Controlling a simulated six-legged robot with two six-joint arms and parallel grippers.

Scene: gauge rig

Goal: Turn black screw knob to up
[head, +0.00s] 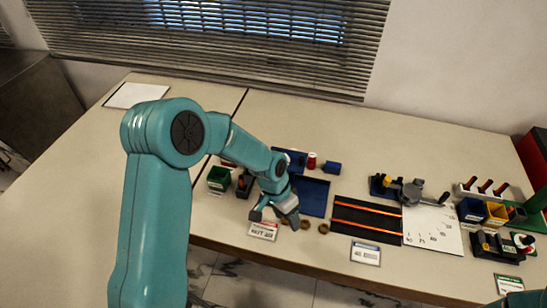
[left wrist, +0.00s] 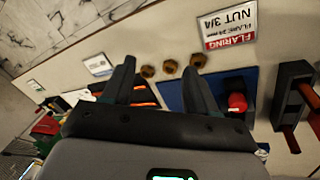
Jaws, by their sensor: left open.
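A grey device with a dark lever (head: 410,191) stands on the right half of the table, at the top of a white marked sheet. A small black knob-like end (head: 443,198) sticks out at its right. I cannot tell whether this is the black screw knob, or how it is turned. My left gripper (head: 275,214) is open and empty near the table's front edge, well left of that device. In the left wrist view its two dark fingers (left wrist: 159,72) are apart with nothing between them. My right gripper is not in view.
Brown nuts (head: 323,229) lie beside the left gripper, near a flaring-nut label (head: 263,230). A blue tray (head: 312,196) and a black mat with orange strips (head: 366,218) lie between gripper and device. Coloured bins (head: 496,213) and a black block (head: 495,246) stand far right.

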